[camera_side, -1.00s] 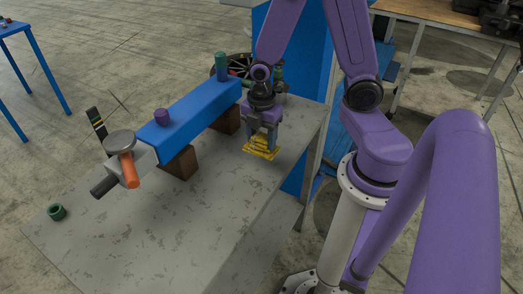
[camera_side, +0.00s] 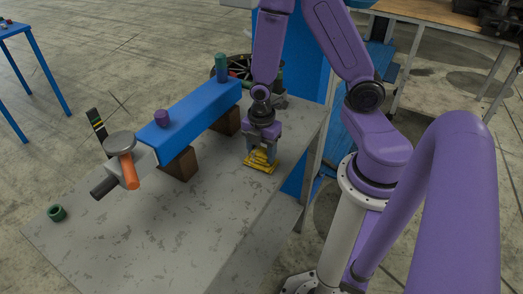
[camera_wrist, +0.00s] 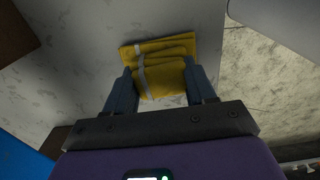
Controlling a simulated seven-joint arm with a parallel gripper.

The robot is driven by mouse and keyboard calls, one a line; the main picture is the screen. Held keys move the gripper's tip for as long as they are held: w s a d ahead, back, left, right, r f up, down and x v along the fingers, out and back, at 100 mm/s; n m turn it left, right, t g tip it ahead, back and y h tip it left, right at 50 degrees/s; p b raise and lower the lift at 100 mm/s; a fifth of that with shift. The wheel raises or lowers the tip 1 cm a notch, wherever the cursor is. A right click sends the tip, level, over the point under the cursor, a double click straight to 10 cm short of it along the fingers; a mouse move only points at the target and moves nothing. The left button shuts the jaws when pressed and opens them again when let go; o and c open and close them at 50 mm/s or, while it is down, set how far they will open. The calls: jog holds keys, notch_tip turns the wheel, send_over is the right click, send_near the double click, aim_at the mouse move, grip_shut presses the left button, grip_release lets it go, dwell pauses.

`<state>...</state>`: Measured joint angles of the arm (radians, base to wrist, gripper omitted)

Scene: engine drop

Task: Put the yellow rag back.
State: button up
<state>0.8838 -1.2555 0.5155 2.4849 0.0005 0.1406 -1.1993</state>
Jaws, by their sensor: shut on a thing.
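The yellow rag (camera_side: 262,162) is a folded stack at the right side of the grey bench top. In the wrist view the rag (camera_wrist: 158,52) shows a pale stripe. My gripper (camera_side: 260,152) points down over it, its two fingers closed on the upper folds. In the wrist view the gripper's fingers (camera_wrist: 160,88) sit on either side of the near part of the rag. The rag appears to be on the bench or just above it; I cannot tell if there is a gap.
A blue beam (camera_side: 190,115) on brown blocks (camera_side: 181,163) lies left of my gripper, with a purple piece (camera_side: 161,117) and a green cylinder (camera_side: 221,66) on top. An orange-handled tool (camera_side: 127,168) is at its near end. The grey bench (camera_side: 190,225) is clear in front.

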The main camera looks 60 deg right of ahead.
aim_at(263, 150)
jog(key=shift+f, duration=0.25)
jog(key=o, duration=1)
notch_tip(263, 150, up, 18)
jog(key=f, duration=0.1)
jog(key=s+a+m, duration=0.1)
jog(key=s+a, duration=0.1)
jog(key=s, duration=0.2)
jog(key=s+a+m, duration=0.2)
jog(key=s+a, duration=0.1)
jog(key=s, duration=0.2)
jog(key=s+a+m, duration=0.2)
jog(key=s, duration=0.2)
jog(key=shift+s+a+r, duration=0.15)
jog(key=shift+s+r, duration=0.2)
